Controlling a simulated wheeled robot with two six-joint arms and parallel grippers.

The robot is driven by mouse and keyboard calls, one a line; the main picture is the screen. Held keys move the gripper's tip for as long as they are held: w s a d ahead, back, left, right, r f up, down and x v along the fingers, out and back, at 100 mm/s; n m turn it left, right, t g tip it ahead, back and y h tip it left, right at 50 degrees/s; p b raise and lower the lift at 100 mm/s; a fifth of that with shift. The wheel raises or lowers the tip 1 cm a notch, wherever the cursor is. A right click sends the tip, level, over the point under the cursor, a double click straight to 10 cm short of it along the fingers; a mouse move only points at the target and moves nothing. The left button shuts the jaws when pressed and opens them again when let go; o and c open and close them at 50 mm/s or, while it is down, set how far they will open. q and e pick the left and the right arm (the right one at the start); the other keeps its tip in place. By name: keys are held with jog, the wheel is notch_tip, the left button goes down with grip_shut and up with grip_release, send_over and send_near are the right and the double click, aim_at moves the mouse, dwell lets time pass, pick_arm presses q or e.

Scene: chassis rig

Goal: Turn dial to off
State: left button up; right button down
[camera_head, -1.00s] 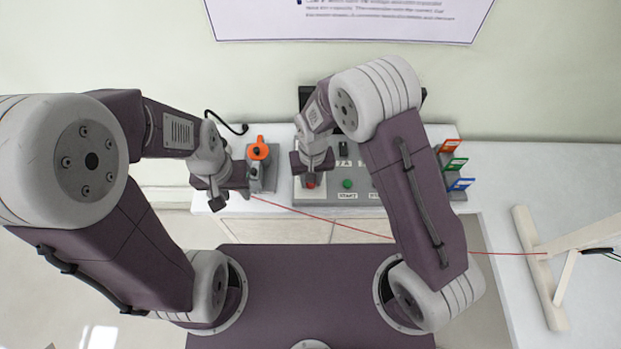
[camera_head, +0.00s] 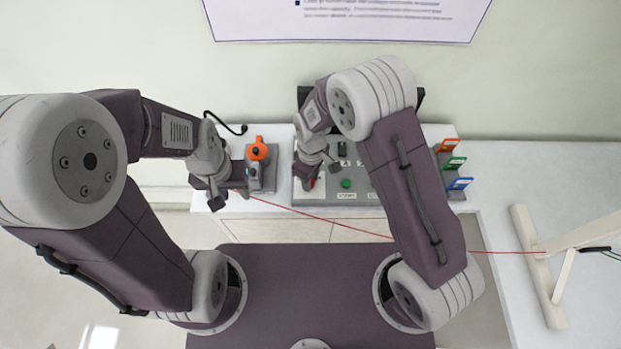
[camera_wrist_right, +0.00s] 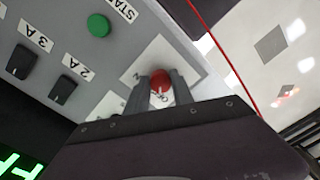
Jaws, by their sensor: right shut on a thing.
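The red dial (camera_wrist_right: 160,82) with a white pointer mark sits on a white label plate on the grey control panel (camera_head: 372,197). In the right wrist view my right gripper (camera_wrist_right: 160,84) has its two fingers on either side of the dial, shut on it. The letters on the plate are partly hidden by the fingers. In the head view my right gripper (camera_head: 309,178) covers most of the dial. My left gripper (camera_head: 236,193) is beside the grey fixture with the orange part; its fingers are too small to tell whether they are open.
A green START button (camera_head: 346,183) and black knobs marked 2A (camera_wrist_right: 62,88) and 3A (camera_wrist_right: 23,62) are near the dial. The orange-topped fixture (camera_head: 258,152) stands left of the panel. A red wire (camera_head: 330,222) runs across the front to a stand (camera_head: 545,262) at right.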

jog(key=shift+w+a+r+n, duration=0.1)
jog(key=shift+w+n, duration=0.1)
jog(key=shift+n, duration=0.4)
jog(key=c, duration=1.1)
grip_release()
jog(key=shift+s, duration=0.1)
notch_tip(320, 180, up, 9)
jog(key=shift+b, duration=0.4)
